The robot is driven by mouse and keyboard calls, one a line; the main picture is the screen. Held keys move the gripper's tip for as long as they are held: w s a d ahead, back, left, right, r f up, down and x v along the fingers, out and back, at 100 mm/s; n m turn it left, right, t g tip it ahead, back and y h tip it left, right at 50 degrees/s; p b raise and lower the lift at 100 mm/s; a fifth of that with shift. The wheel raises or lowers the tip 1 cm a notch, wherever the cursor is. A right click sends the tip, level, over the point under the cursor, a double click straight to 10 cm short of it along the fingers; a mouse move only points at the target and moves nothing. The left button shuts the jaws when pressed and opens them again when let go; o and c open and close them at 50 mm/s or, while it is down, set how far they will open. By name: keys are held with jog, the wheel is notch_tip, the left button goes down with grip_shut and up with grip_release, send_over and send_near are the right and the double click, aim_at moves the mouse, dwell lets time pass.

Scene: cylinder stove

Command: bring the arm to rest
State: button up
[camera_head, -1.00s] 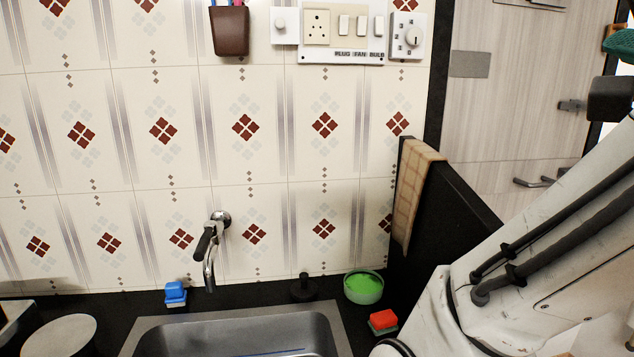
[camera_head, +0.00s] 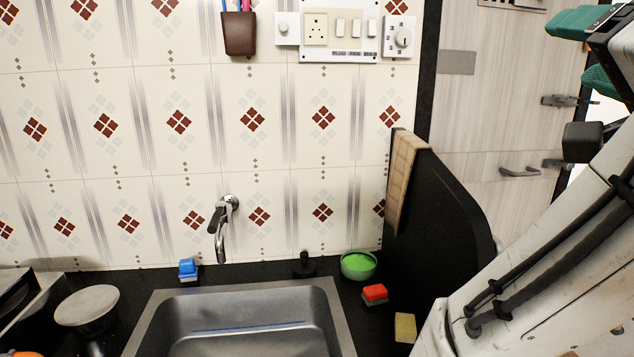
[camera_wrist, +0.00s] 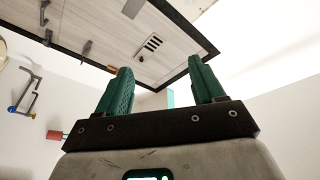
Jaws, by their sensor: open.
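My gripper (camera_wrist: 160,90) shows in the wrist view with its two green fingers apart and nothing between them. Beyond the fingers is a door and pale wall. In the head view my gripper (camera_head: 590,50) is at the upper right edge, partly cut off, raised high in front of the door. My arm runs from the lower right up to it. It is far from the sink and the counter things.
A sink (camera_head: 255,330) is in the dark counter, with a tap (camera_head: 222,225) above.

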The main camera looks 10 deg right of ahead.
jog(key=w+a+f+n+g+y, duration=0.1)
jog(key=w+f+n+g, duration=0.15)
jog(key=f, duration=0.65)
jog(key=w+a+f+n+g+y, duration=0.1)
jog(key=w+f+n+g, duration=0.15)
jog(key=f, duration=0.55)
notch_tip(320, 180, down, 20)
jog(key=s+n+g+y, duration=0.1)
jog(key=s+n+g, duration=0.1)
jog(key=g, duration=0.2)
jog(key=s+a+f+n+g+y+p, duration=0.1)
jog(key=s+f+g, duration=0.2)
jog(key=s+f, duration=0.45)
jog(key=s+a+f+n+g, duration=0.15)
jog(key=s+f, duration=0.25)
jog(key=f, duration=0.7)
jog(key=s+f+g, duration=0.2)
jog(key=s+f, duration=0.3)
jog(key=s, duration=0.3)
jog(key=s+a+f+n+g+y, duration=0.1)
jog(key=s+f+g, duration=0.2)
jog(key=s+f, duration=0.3)
jog(key=shift+s+f+p, duration=0.15)
jog(key=shift+s+p, duration=0.2)
jog(key=shift+s, duration=0.65)
jog(key=shift+c, duration=0.2)
